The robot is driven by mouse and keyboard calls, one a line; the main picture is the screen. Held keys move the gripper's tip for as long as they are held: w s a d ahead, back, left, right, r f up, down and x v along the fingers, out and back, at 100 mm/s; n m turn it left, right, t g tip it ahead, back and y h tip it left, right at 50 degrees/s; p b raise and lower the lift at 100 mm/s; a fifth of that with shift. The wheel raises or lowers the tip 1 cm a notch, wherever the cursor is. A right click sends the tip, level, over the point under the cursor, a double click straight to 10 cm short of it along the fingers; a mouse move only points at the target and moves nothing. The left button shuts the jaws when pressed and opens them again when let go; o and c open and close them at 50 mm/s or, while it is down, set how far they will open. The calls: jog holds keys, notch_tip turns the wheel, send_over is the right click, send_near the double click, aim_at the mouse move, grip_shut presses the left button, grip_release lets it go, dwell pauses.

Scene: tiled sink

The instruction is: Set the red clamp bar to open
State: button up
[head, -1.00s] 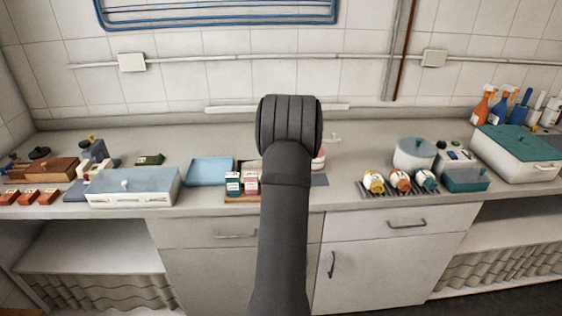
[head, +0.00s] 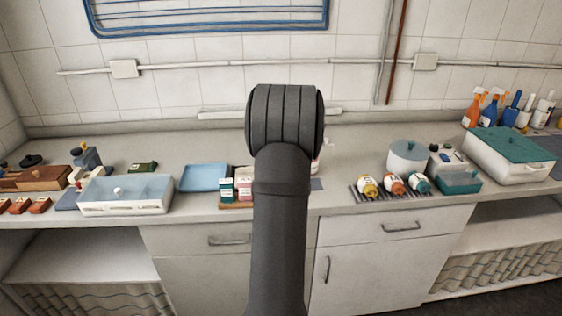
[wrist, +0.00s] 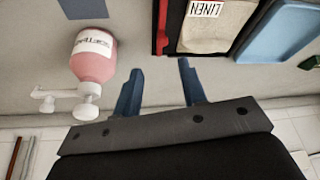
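In the head view my own arm hides the gripper and part of the counter.
A clear-lidded white box (head: 125,197), a blue tray (head: 204,177) and small orange-red blocks (head: 40,205) are on the left. Bottles on a rack (head: 392,193), a round pot (head: 407,157) and a teal-lidded box (head: 510,148) are on the right. The back of the counter is mostly free.

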jog(key=v, duration=0.8)
jog(key=shift+r, duration=0.15)
jog(key=x, duration=1.7)
jog(key=shift+f, duration=0.25)
jog(key=shift+a, duration=0.25)
